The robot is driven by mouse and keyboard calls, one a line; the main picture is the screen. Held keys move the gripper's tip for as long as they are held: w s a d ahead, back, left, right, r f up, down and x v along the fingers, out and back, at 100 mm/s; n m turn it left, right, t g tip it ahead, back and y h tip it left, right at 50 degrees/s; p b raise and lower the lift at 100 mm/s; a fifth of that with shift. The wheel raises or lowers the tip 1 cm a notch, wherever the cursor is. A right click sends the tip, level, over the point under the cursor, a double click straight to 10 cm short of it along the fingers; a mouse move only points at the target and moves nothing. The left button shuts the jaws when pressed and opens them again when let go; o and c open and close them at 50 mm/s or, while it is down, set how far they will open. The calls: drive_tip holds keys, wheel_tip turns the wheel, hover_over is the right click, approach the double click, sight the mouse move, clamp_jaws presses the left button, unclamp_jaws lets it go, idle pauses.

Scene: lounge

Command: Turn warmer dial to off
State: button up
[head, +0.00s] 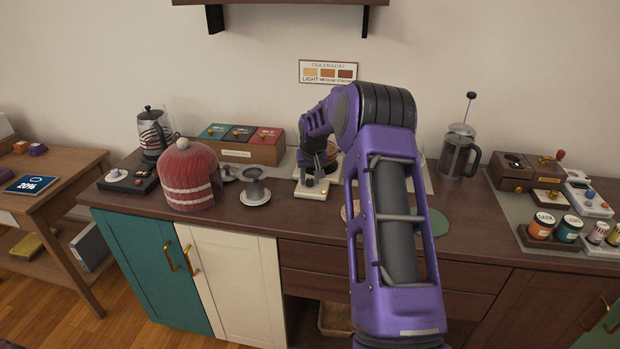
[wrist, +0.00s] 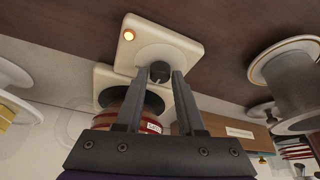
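The warmer is a cream, square-cornered unit on the counter. Its front shows in the head view (head: 311,191) and close up in the wrist view (wrist: 185,48). Its small dark dial (wrist: 159,71) stands on a round cream disc. A round light (wrist: 129,35) near one corner glows orange. My gripper (wrist: 158,76) has its two dark fingers apart, with their tips on either side of the dial. I cannot tell whether either finger touches it. In the head view my arm hides part of the warmer.
A French press (head: 458,150) stands right of my arm. A shelf (head: 280,2) hangs above.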

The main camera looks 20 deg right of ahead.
clamp_jaws()
drive_tip(key=shift+d+n, duration=0.1)
drive_tip(key=shift+n, duration=0.2)
drive_tip(key=shift+n+y+p, duration=0.45)
drive_tip(key=shift+n+y, duration=0.05)
drive_tip(key=shift+n, duration=0.4)
drive_tip(key=n+y, duration=0.1)
drive_tip(key=n, duration=0.2)
drive_tip(key=shift+d+n, duration=0.15)
drive_tip(key=shift+n, duration=0.25)
drive_tip(key=n+y, duration=0.1)
drive_tip(key=n, duration=0.1)
drive_tip(key=n+y, duration=0.1)
drive_tip(key=n, duration=0.2)
drive_tip(key=shift+n+g+p, duration=0.3)
drive_tip(key=shift+g+p, duration=0.05)
drive_tip(key=shift+g, duration=0.05)
drive_tip(key=shift+o, duration=2.4)
unclamp_jaws()
drive_tip(key=shift+y, duration=0.3)
